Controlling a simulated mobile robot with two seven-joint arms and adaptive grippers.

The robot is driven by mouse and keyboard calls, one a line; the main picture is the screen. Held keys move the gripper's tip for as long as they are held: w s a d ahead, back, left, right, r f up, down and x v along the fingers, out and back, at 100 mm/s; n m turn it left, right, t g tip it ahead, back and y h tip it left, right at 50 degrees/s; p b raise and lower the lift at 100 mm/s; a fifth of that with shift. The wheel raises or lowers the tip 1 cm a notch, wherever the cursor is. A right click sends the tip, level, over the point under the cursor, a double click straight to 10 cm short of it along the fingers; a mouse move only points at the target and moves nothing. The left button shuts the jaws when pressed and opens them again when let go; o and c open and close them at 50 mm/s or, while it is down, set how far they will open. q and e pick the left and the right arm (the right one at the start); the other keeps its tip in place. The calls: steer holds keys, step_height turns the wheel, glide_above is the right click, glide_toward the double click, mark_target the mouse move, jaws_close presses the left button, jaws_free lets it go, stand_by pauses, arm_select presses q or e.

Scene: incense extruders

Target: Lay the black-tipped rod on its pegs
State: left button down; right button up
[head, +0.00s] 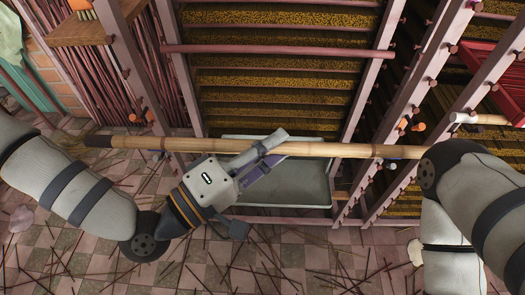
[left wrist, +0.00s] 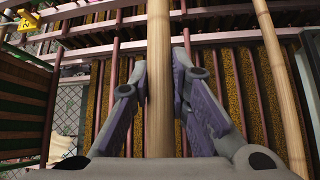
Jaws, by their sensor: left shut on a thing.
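The long bamboo rod (head: 340,150) lies nearly level across the head view. Its black tip (head: 98,141) is at the left, and my right arm covers its right end. My left gripper (head: 265,152) is shut around the rod near its middle. In the left wrist view the rod (left wrist: 158,100) runs between the two fingers (left wrist: 160,65). Pegs stick out of the upright posts, among them an orange-ended peg (head: 417,127) at the right and another (head: 135,117) near the black tip. I cannot tell whether the rod touches any peg. My right gripper does not show.
A pink bar (head: 280,49) crosses the rack above the rod. A grey tray (head: 310,205) lies behind and below the rod. A white-ended rod (head: 466,118) is at the right. A second pale pole (left wrist: 278,70) shows in the left wrist view. Thin sticks litter the tiled floor.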

arm_select(q)
steer(key=w+f+b, duration=0.4)
steer(key=w+b, duration=0.2)
steer(key=w, duration=0.6)
steer(key=shift+w+b, duration=0.15)
steer(key=shift+b, duration=0.25)
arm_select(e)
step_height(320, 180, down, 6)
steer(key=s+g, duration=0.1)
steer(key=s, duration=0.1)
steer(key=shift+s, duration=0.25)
arm_select(q)
steer(key=shift+r, duration=0.1)
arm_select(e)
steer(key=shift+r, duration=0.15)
arm_select(q)
steer(key=c, duration=1.1)
jaws_free()
steer(key=shift+s+p, duration=1.9)
steer(key=shift+s, duration=3.1)
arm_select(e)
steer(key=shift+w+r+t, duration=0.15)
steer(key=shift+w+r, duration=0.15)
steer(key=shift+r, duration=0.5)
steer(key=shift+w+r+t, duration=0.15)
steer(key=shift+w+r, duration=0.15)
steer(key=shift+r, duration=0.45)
